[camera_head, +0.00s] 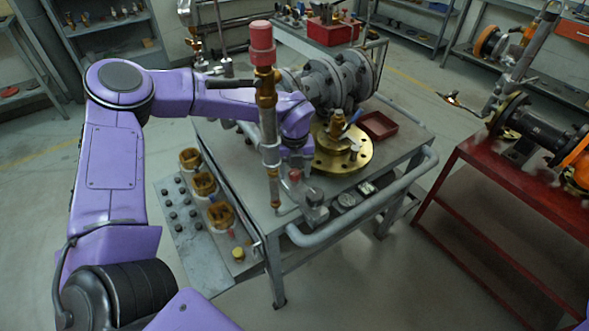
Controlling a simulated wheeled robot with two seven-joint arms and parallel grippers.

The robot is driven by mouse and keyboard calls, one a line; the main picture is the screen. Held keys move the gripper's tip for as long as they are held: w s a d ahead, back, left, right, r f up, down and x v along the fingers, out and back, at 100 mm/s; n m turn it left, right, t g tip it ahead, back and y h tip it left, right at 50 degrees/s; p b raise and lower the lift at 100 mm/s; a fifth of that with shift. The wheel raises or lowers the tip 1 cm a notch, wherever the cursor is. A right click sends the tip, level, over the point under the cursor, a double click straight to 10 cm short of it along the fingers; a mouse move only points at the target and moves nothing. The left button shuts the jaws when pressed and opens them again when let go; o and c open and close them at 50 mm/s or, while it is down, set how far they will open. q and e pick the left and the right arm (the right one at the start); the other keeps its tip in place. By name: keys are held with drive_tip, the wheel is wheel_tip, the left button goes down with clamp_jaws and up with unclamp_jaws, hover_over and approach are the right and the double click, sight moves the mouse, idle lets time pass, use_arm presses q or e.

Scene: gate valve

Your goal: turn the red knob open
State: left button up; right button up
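A red cylindrical knob (262,43) tops an upright brass and steel valve stem (268,130) at the front of the grey cart. A much smaller red part (295,175) shows low beside the stem, near a grey fitting; I cannot tell which one is the task's knob. My purple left arm comes in from the left and passes behind the stem. My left gripper (299,158) is at its end, pointing down, close above the small red part. Its fingers are mostly hidden, so their opening and any contact do not show. My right gripper is out of view.
The grey cart (405,150) also carries a large flanged valve (340,80), a brass flange (342,155) and a red tray (378,125). A side panel (180,215) with brass fittings hangs at its left. A red table (500,180) stands right, across clear floor.

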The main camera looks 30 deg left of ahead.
sight(295, 172)
use_arm(q)
wheel_tip(295, 172, up, 11)
drive_tip(key=b, duration=0.1)
drive_tip(key=shift+f, duration=0.2)
idle(0.5)
